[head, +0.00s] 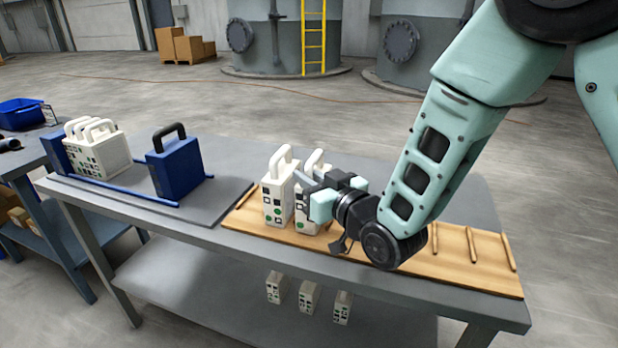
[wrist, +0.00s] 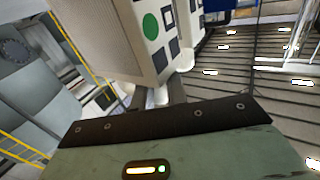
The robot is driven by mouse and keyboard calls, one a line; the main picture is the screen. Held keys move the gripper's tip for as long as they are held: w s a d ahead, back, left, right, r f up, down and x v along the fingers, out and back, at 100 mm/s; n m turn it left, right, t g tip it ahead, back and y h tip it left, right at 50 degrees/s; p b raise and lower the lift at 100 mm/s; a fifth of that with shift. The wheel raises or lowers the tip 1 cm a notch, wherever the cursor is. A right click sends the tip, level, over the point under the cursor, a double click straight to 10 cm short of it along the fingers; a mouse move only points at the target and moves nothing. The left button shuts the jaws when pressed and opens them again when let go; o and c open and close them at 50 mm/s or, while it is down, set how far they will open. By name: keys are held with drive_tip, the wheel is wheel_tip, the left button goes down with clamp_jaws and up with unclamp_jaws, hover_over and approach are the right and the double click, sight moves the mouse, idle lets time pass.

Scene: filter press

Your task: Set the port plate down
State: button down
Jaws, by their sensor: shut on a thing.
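My gripper (head: 316,182) is shut on the handle of a white port plate (head: 306,215) with dark square ports and a green dot. The plate is upright over the wooden rack board (head: 465,262); I cannot tell whether its foot touches the board. A second white plate (head: 277,205) with a raised handle stands on the board just left of it. In the wrist view, the held plate (wrist: 152,50) fills the upper middle, beyond my gripper (wrist: 175,95), and another plate (wrist: 188,45) shows behind it. My gripper partly hides the held plate in the head view.
Left on the bench is the press, with white plates (head: 98,152), a blue block with black handle (head: 174,168) and blue rails (head: 125,194). The board's right part has wooden ribs and no plates. Several small plates (head: 309,297) are on the lower shelf.

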drive_tip(key=c, duration=1.4)
unclamp_jaws()
drive_tip(key=shift+f, duration=0.1)
drive_tip(key=shift+r, duration=0.25)
drive_tip(key=s+d+f+g+h, duration=0.1)
drive_tip(key=s+d+g+h, duration=0.2)
drive_tip(key=s, duration=0.7)
drive_tip(key=s+d+f+g+h, duration=0.1)
drive_tip(key=s+d+g+h, duration=0.2)
drive_tip(key=s+d+g, duration=0.3)
drive_tip(key=s+d+f+g+h, duration=0.1)
drive_tip(key=s+d+g+h, duration=0.3)
drive_tip(key=s, duration=1)
drive_tip(key=shift+s+d+f+n+g+b, duration=0.15)
drive_tip(key=shift+s+d+n+g+b, duration=0.25)
drive_tip(key=shift+g, duration=0.4)
